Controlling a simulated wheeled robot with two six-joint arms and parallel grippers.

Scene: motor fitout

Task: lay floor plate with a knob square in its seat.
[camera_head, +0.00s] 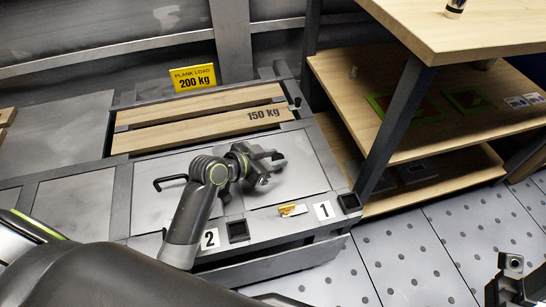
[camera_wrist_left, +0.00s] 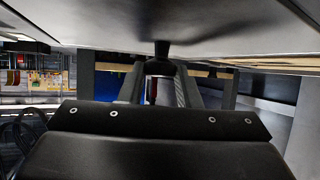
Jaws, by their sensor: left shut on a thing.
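My left gripper (camera_head: 262,166) is over the grey platform. In the left wrist view it (camera_wrist_left: 160,72) is shut on a dark knob (camera_wrist_left: 162,48), which joins a broad pale grey plate surface (camera_wrist_left: 235,22). In the head view a smooth grey floor plate (camera_head: 303,174) shows beside and beyond the gripper. My arm hides part of it and the knob, so I cannot tell whether it lies flush or square in a seat. My right gripper (camera_head: 510,278) is at the lower right edge, partly cut off; its opening is unclear.
Wooden planks (camera_head: 195,118) lie behind, with a yellow load sign (camera_head: 194,77). A black bar handle (camera_head: 170,181) rises left of my gripper. Labels 2 (camera_head: 209,239) and 1 (camera_head: 324,210), dark square openings and a yellow tag (camera_head: 292,210) are along the front. A wooden shelf unit (camera_head: 435,107) stands right.

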